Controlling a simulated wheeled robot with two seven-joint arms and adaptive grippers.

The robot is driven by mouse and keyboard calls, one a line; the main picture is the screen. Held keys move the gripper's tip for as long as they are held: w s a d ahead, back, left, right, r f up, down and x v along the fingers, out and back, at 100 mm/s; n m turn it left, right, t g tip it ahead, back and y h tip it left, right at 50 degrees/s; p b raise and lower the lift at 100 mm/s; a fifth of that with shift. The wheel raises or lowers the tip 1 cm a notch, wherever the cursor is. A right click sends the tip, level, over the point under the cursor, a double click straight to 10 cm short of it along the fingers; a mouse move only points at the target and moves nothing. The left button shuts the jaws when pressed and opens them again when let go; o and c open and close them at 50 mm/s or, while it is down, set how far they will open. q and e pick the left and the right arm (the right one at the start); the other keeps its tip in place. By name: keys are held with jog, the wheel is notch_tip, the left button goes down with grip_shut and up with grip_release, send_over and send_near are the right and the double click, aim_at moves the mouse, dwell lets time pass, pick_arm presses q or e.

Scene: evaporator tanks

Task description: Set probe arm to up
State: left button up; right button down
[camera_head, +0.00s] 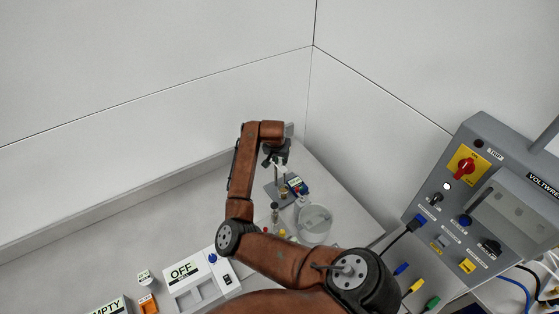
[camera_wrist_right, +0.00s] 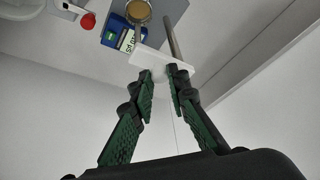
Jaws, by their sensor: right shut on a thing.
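My right gripper (camera_head: 276,154) is at the back corner of the bench, above a small stand with a grey base plate (camera_head: 272,191). In the right wrist view the green-padded fingers (camera_wrist_right: 165,76) close on a small white piece, which looks like the probe arm (camera_wrist_right: 148,57). It sits at a metal rod (camera_wrist_right: 171,40) rising from the plate (camera_wrist_right: 185,12). The fingers hide part of the white piece, and its exact angle is hard to tell. My left gripper is not in view.
A blue meter (camera_head: 298,186) and a clear round beaker (camera_head: 314,224) stand near the plate. A box marked OFF (camera_head: 186,278) is at the front. A grey control panel (camera_head: 485,205) stands to the right. Walls close in behind the gripper.

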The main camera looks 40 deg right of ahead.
jog(key=c, duration=1.8)
grip_release()
jog(key=shift+r, duration=0.25)
jog(key=shift+c, duration=0.2)
jog(key=v, duration=1.2)
jog(key=shift+f, duration=0.1)
